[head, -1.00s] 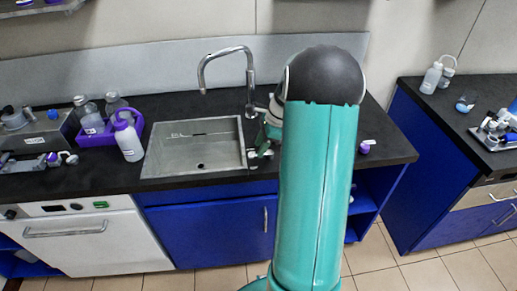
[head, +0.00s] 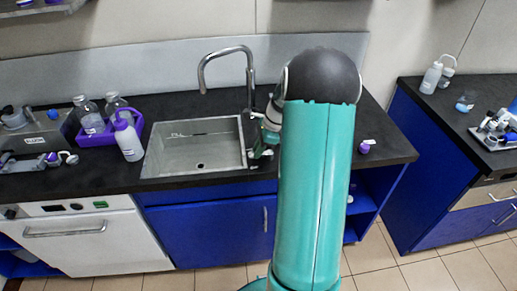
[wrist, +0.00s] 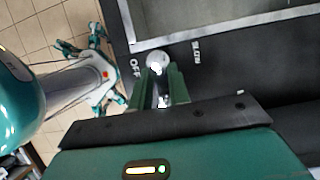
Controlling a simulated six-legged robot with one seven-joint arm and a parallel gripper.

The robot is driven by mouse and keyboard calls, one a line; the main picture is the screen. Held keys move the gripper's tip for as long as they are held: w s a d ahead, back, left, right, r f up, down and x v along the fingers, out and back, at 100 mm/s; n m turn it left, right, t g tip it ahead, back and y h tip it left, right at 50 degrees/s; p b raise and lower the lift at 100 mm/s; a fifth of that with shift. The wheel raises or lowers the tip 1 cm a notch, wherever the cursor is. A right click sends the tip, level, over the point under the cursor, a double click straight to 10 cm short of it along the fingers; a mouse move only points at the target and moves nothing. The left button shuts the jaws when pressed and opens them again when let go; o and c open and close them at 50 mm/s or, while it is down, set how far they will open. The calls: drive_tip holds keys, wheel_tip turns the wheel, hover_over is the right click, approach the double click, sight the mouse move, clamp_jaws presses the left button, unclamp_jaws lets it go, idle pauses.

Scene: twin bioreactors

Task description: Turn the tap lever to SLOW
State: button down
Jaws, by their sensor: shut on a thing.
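The tap (head: 228,52) is a chrome gooseneck behind the sink's right end. In the wrist view, the tap lever (wrist: 158,62) shows as a pale rounded metal end on a thin stem. My gripper (wrist: 161,80) has its two green fingers closed on either side of this stem. The OFF label (wrist: 135,69) is just left of the lever end, and the SLOW label (wrist: 196,50) is farther off to the right. The lever end lies between them, closer to OFF. In the head view, my gripper (head: 258,150) is beside the sink's right edge, and my arm partly hides it.
The steel sink (head: 246,150) is set in the black counter (head: 390,150). A purple caddy (head: 88,138) with bottles and a white squeeze bottle (head: 128,142) stand left of the sink. A small purple item (head: 364,148) lies right of my arm.

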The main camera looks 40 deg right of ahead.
drive_tip(key=shift+w+d+m, duration=0.1)
drive_tip(key=shift+m, duration=0.2)
drive_tip(key=m, duration=0.2)
drive_tip(key=w+d+m+t+h, duration=0.1)
drive_tip(key=shift+m, duration=0.4)
drive_tip(key=shift+w+d+m+t+h, duration=0.1)
drive_tip(key=shift+d+m+t+h, duration=0.15)
drive_tip(key=shift+m, duration=0.35)
drive_tip(key=shift+d+m+t+h, duration=0.15)
drive_tip(key=shift+m+h, duration=0.1)
drive_tip(key=shift+m, duration=0.35)
drive_tip(key=c, duration=1.3)
unclamp_jaws()
drive_tip(key=shift+r, duration=0.1)
drive_tip(key=v, duration=1.3)
drive_tip(key=shift+r, duration=0.35)
